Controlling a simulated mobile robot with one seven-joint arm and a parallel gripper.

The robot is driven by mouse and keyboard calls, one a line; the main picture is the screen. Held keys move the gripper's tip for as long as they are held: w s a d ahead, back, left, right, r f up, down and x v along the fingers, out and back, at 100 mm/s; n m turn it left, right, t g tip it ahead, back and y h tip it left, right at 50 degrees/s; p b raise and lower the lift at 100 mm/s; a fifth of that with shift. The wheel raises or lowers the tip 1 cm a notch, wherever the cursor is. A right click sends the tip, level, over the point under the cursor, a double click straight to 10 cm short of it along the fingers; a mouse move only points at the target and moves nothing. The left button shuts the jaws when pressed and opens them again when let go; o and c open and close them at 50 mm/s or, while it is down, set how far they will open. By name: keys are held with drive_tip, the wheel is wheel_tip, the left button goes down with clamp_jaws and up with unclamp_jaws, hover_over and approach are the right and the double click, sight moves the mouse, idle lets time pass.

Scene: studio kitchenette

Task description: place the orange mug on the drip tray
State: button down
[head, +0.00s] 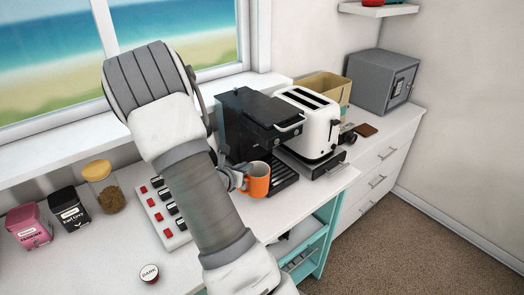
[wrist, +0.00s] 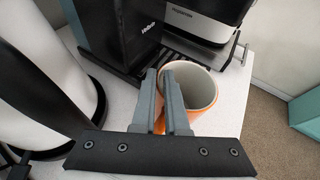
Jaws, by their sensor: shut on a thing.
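The orange mug (head: 258,181) is upright, with a pale inside that shows in the wrist view (wrist: 197,86). My gripper (wrist: 160,80) is shut on the mug at its near left side; the fingers hide the exact contact. It also shows in the head view (head: 238,180), at the mug's left. The black slatted drip tray (head: 284,177) is at the foot of the black coffee machine (head: 243,125). The mug is at the tray's left front and overlaps it in the picture. I cannot tell whether it touches the tray. Part of the tray shows behind the mug in the wrist view (wrist: 184,46).
A white toaster (head: 311,122) stands right of the machine. A white board with red and black pods (head: 163,210) lies left, partly behind my arm. A jar (head: 105,188) and two tins stand farther left. The counter's front edge is close to the mug.

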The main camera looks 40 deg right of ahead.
drive_tip(key=w+d+p, duration=0.2)
drive_tip(key=w+d, duration=0.2)
drive_tip(key=d, duration=0.6)
drive_tip(key=shift+d, duration=0.25)
drive_tip(key=shift+w, duration=0.1)
drive_tip(key=c, duration=0.9)
unclamp_jaws()
drive_tip(key=shift+a+f, duration=0.1)
